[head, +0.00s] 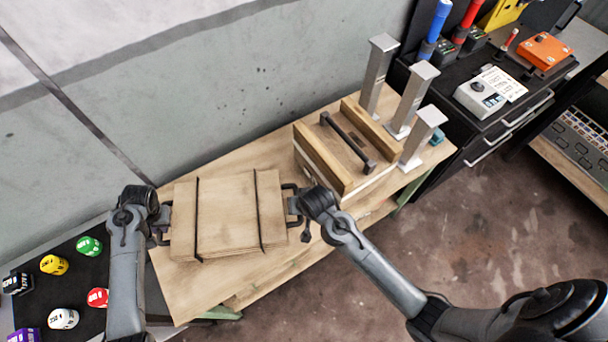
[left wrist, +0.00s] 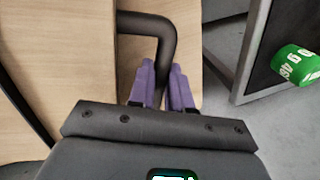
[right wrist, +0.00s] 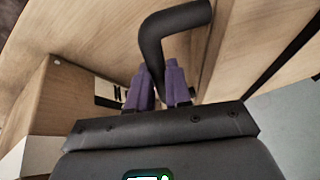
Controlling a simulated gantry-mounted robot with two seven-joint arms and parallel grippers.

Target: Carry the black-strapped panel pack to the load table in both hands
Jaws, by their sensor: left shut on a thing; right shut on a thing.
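The panel pack (head: 228,213) is a flat wooden pack with two black straps and a dark handle at each end. It is over the left part of the wooden table (head: 180,292); I cannot tell whether it touches the top. My left gripper (head: 163,225) is shut on the pack's left handle, and the left wrist view shows purple fingertips (left wrist: 163,85) around the dark bar (left wrist: 150,25). My right gripper (head: 294,204) is shut on the right handle, which also shows in the right wrist view (right wrist: 180,20).
A wooden crate with a black bar handle (head: 345,145) stands right of the pack, close to my right gripper. Several metal posts (head: 413,95) stand behind it. A dark mat with colored dice (head: 75,250) lies left. A black tool bench (head: 490,100) stands at right.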

